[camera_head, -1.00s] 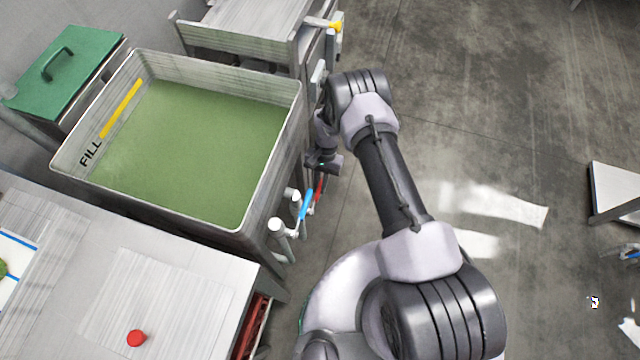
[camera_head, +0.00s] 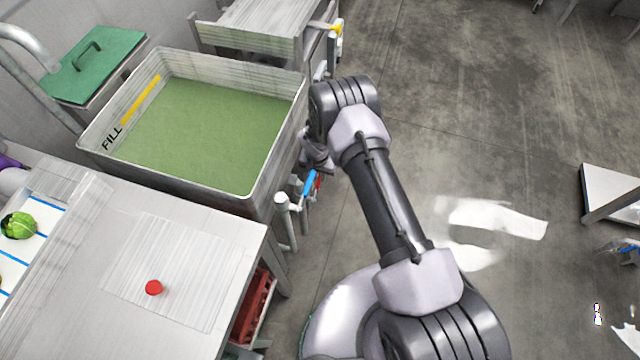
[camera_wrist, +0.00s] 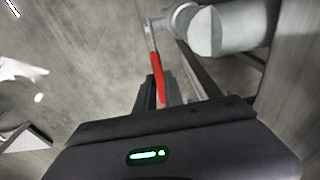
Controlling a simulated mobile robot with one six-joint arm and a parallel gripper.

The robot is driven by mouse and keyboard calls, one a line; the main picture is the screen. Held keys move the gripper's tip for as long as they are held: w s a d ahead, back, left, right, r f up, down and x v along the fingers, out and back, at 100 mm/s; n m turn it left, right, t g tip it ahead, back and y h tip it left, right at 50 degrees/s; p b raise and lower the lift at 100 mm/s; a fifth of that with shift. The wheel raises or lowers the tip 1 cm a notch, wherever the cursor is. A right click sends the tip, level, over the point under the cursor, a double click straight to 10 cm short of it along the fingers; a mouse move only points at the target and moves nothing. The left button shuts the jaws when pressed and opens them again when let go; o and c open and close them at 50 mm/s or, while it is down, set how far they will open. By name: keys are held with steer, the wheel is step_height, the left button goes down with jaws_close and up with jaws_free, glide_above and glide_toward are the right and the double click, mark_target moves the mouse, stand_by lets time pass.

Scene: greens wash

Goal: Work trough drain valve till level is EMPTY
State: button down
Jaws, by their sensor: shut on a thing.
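The metal trough (camera_head: 262,182) holds green water. A red lever handle (camera_wrist: 158,76) on a pipe (camera_wrist: 232,27) shows in the wrist view. My gripper (camera_wrist: 160,92) is shut on the red lever, with dark fingers on both sides of it. In the head view the gripper is mostly hidden behind my arm, beside the trough's right wall. A blue handle (camera_head: 310,184) sits near the red one at the trough's front right corner.
A steel counter (camera_head: 215,235) with a red button (camera_head: 153,287) stands in front of the trough. A green lidded bin (camera_head: 95,65) is behind left. A green vegetable (camera_head: 18,226) lies at far left. Open concrete floor is to the right.

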mark_target(318, 185)
stand_by(0.4)
steer(key=c, duration=1.4)
jaws_free()
steer(key=shift+c, duration=0.2)
steer(key=shift+r, duration=0.15)
step_height(318, 185, up, 17)
steer(key=s+p, duration=0.2)
steer(key=p, duration=0.4)
steer(key=shift+a, duration=0.4)
steer(key=shift+s, duration=0.1)
steer(key=shift+c, duration=0.4)
